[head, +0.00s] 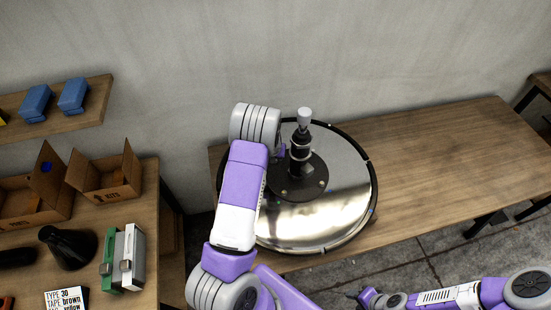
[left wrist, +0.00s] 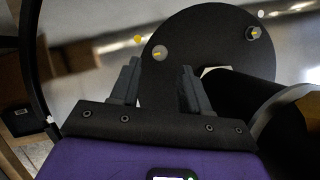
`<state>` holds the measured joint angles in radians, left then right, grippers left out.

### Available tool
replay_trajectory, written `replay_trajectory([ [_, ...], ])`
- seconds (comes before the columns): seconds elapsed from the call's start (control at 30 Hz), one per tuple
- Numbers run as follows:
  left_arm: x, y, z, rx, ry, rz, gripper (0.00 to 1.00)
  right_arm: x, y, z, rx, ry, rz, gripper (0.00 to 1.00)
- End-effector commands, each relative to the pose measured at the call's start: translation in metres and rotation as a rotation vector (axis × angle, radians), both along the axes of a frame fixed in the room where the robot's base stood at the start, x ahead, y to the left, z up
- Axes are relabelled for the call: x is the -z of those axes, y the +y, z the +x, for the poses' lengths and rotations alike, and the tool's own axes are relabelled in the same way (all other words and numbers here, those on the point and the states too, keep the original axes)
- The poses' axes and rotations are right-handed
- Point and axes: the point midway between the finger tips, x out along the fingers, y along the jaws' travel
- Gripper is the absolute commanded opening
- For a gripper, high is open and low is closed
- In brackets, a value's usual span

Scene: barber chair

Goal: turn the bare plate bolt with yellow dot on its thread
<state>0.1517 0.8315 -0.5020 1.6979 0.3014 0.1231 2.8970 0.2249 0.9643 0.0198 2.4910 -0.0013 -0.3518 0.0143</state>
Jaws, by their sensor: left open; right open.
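A black round plate (head: 300,188) sits at the foot of a dark upright column on a shiny round base. In the left wrist view the plate (left wrist: 205,65) carries a pale round bolt (left wrist: 161,53) with a yellow mark, and a darker bolt (left wrist: 253,33) with a yellow mark. I cannot tell a bare thread on either. My left gripper (left wrist: 160,68) is open and empty, its fingertips apart, with the pale bolt showing beyond the gap. My right gripper (head: 364,298) is open and empty at the bottom.
The shiny base (head: 325,222) lies on a wooden table (head: 440,165), clear on the right. The column (head: 300,150) stands close to my left gripper. A side table at left holds open cardboard boxes (head: 105,175), a black flask (head: 68,247) and cases. A shelf (head: 60,120) holds blue items.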

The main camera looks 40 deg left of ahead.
Motion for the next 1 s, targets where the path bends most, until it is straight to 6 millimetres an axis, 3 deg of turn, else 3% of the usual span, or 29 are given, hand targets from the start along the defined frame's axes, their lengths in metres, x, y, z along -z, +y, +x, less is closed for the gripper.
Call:
replay_trajectory([
  [0.23,0.034,0.006,0.012,0.003,0.001,0.001,0.46,0.003,0.000,0.000,0.000,0.000,0.000,0.46],
  [0.63,0.042,0.008,0.015,0.003,0.000,0.000,0.46,0.003,0.000,0.000,0.000,0.000,0.000,0.46],
  [0.93,0.041,0.008,0.015,0.004,0.000,0.001,0.00,0.004,0.000,0.000,0.000,0.000,0.000,0.46],
  [1.0,0.041,0.008,0.015,0.004,0.000,0.001,0.00,0.004,0.000,0.000,0.000,0.000,0.000,0.46],
])
